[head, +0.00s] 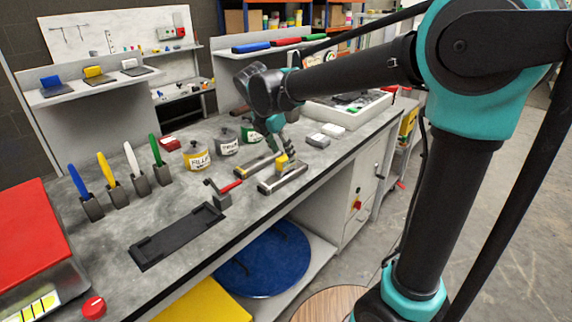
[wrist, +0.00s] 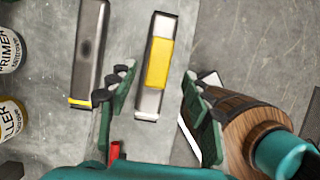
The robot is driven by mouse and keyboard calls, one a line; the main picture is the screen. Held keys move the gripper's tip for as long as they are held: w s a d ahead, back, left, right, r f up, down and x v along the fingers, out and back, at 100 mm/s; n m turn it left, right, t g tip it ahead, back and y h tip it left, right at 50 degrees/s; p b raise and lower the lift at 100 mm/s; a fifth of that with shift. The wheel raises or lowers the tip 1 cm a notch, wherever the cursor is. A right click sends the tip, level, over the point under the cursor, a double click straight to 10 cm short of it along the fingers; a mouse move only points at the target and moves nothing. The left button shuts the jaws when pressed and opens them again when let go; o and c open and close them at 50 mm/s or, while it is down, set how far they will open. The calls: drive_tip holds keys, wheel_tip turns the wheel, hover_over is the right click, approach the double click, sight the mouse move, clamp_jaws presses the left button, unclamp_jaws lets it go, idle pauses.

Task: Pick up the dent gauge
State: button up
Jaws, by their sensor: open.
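A small yellow block, which looks like the dent gauge (head: 282,159), sits on the right one of two short silver bars (head: 287,178). In the wrist view the yellow block (wrist: 158,63) lies along the upper middle of its bar (wrist: 147,104). My gripper (wrist: 157,80) is open, with one dark green finger on each side of that bar and clear space between fingers and block. In the head view my gripper (head: 279,143) points down close above the block and partly hides the area behind it. I cannot tell its exact height above the block.
A red-handled tool (head: 222,193) stands near the bars. Labelled pots (head: 196,158) stand behind to the left. A black tray (head: 177,236) lies at the front; bare bench surrounds it.

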sight(285, 156)
drive_tip(key=x, duration=0.5)
drive_tip(key=shift+w, duration=0.25)
clamp_jaws()
